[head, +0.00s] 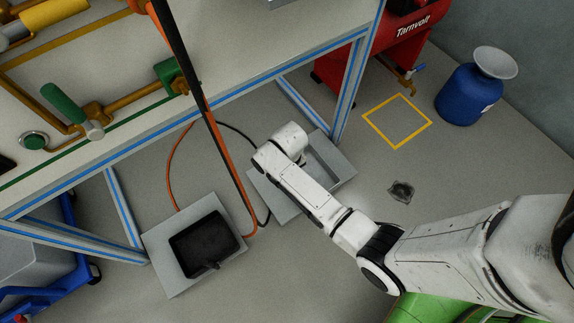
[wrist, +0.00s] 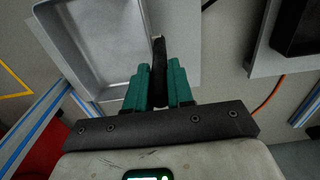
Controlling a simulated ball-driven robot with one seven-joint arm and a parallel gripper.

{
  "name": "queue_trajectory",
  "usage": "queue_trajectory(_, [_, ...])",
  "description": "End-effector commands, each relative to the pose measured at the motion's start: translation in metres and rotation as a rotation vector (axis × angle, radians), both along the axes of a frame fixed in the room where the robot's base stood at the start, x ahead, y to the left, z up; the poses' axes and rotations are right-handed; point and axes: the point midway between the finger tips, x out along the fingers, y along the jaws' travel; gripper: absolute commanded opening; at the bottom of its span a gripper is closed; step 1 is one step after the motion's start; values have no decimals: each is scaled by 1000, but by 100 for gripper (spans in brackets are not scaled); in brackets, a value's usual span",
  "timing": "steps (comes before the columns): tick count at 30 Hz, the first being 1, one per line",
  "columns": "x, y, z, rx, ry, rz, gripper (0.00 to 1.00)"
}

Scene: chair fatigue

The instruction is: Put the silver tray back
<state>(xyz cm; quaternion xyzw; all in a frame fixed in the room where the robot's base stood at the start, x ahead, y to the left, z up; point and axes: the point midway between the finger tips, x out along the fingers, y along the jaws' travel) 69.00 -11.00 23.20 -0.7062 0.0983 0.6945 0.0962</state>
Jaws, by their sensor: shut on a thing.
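The silver tray (head: 327,153) is a shallow rectangular pan, partly hidden behind my arm in the head view. In the wrist view the tray (wrist: 98,45) fills the upper left, with its empty inside showing. My gripper (wrist: 159,67) has teal fingers shut on a dark upright handle (wrist: 158,50) at the tray's side. In the head view my wrist hides the fingers. A flat grey plate (head: 268,203) shows beside and partly under the tray. I cannot tell whether the tray touches it or hangs just above it.
A black tray (head: 203,243) stands on another grey plate (head: 165,266) at left. Orange hose (head: 171,170) lies near the bench frame (head: 350,85). A yellow floor square (head: 380,132) is empty. A dark stain (head: 401,192), blue container (head: 466,98) and red compressor (head: 385,40) are at right.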

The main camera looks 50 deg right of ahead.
Motion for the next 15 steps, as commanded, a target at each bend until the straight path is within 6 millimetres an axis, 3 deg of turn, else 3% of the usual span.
queue_trajectory(6, [3,0,-34,-1,0,0,0])
queue_trajectory(15, [3,0,-34,0,-1,1,0])
